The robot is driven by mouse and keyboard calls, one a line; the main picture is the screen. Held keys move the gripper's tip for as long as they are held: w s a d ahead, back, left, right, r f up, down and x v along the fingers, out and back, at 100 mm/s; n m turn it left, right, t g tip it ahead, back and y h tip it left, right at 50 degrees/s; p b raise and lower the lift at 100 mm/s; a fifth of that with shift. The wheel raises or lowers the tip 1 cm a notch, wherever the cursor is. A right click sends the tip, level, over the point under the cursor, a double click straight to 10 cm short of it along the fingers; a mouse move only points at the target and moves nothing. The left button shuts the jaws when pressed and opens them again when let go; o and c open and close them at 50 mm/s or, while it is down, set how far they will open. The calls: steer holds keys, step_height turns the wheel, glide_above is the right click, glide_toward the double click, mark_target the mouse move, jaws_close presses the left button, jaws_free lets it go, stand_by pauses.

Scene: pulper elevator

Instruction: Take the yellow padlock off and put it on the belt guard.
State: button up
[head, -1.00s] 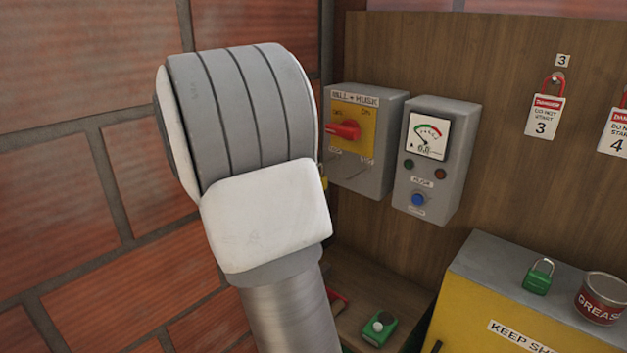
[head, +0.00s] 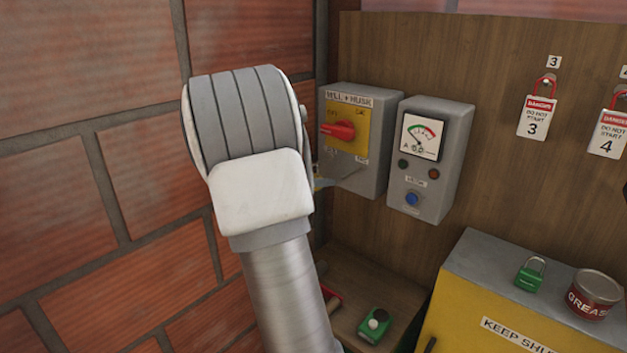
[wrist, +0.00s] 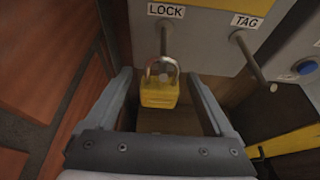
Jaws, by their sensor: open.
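The yellow padlock (wrist: 159,93) hangs by its shackle on the peg marked LOCK in the wrist view. My gripper (wrist: 160,82) is open, with one finger on each side of the padlock and clear gaps between. In the head view my arm hides most of the gripper and padlock, below the grey switch box (head: 378,150) with the red handle. A yellow box with a grey top (head: 490,262), its label partly cut off, stands at the lower right. It may be the belt guard; no label confirms this.
A green padlock (head: 530,276) and a grease tin (head: 594,296) stand on the grey top, with bare surface left of them. A second peg marked TAG (wrist: 254,60) sticks out right of the padlock. A meter box (head: 430,160) is beside the switch box. A brick wall is close on the left.

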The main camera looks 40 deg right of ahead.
jaws_close()
steer(key=shift+r, duration=0.1)
stand_by(0.3)
steer(key=shift+r, duration=0.2)
steer(key=s+a+b, duration=0.2)
steer(key=a, duration=1.6)
steer(key=w+a+f+n+t+y, duration=0.3)
steer(key=a+f+n+t+y, duration=0.3)
steer(key=a+f, duration=1.5)
steer(key=shift+w+n+t+y, duration=0.15)
steer(key=shift+n+t+y, duration=0.25)
steer(key=shift+n+t, duration=2.05)
